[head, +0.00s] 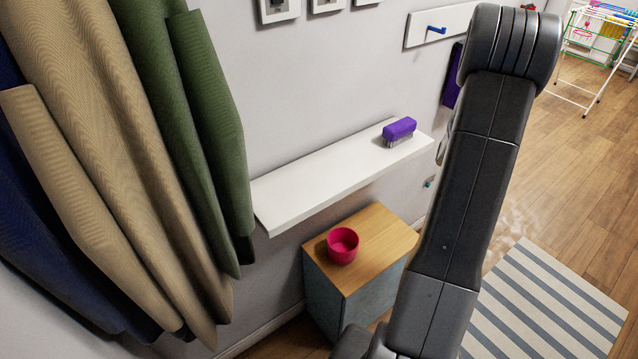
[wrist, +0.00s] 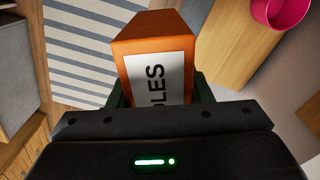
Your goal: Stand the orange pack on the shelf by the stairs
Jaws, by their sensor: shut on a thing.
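The orange pack (wrist: 152,45) is in my gripper (wrist: 160,95), seen in the wrist view. It has a white label with dark letters, partly readable as "OLES". My gripper is shut on it, with the jaws largely hidden behind the wrist housing and the pack. The pack is held clear of the floor. In the head view a white wall shelf (head: 330,180) runs along the wall, with a purple brush (head: 399,131) near its right end. The left and middle of the shelf are bare. My gripper and the pack do not show in the head view. No stairs can be made out.
A wooden-topped cabinet (head: 385,235) with a pink bowl (head: 342,245) stands below the shelf. Coats (head: 120,130) hang at the left, close to the shelf's left end. A striped rug (head: 550,305) lies on the floor, and a drying rack (head: 600,45) stands far right.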

